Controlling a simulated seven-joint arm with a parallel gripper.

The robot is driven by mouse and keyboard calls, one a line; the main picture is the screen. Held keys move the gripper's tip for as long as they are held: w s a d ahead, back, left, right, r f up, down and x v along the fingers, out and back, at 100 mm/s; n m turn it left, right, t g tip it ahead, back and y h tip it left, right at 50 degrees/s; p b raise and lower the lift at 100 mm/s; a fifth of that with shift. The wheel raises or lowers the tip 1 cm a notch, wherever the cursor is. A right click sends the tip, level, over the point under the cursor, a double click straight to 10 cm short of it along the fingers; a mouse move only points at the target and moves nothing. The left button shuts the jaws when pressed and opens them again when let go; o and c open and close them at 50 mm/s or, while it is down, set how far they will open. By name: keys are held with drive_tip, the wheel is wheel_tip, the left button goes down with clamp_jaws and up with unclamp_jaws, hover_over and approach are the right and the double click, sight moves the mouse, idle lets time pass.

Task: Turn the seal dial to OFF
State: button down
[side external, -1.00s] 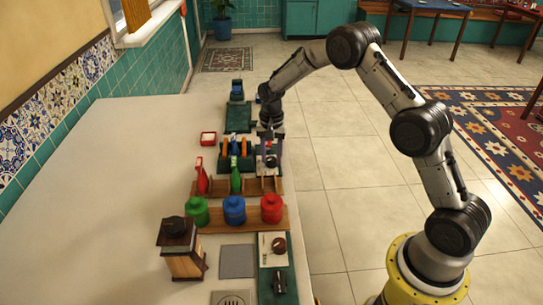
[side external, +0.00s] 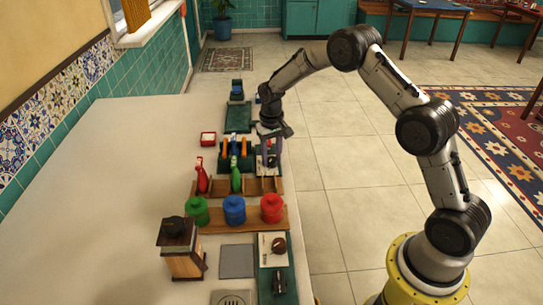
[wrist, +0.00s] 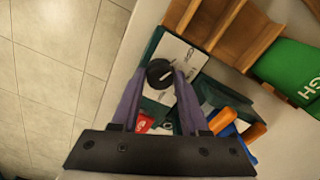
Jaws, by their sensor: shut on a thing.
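The seal dial (wrist: 160,74) is a round black knob with a light line on its face. It sits on a white, lettered plate (wrist: 178,52) at the edge of the worktop. My gripper (wrist: 161,76) has its two purple fingers on either side of the dial and is shut on it. The lettering is too small to read, so I cannot tell the setting. In the side external view my gripper (side external: 271,152) points down over the plate at the counter's right edge, and the dial is too small to make out there.
A red part (wrist: 144,122) lies just below the dial. Orange-handled tools (wrist: 222,119) stand close to the right finger. A wooden rack (side external: 262,186) holds red and green bottles. Green, blue (side external: 234,210) and red jars stand nearer. The counter's left side is clear.

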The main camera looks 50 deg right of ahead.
sight(271, 159)
drive_tip(key=shift+r, duration=0.1)
idle(0.3)
drive_tip(key=shift+c, duration=2.1)
unclamp_jaws()
wheel_tip(271, 159, up, 14)
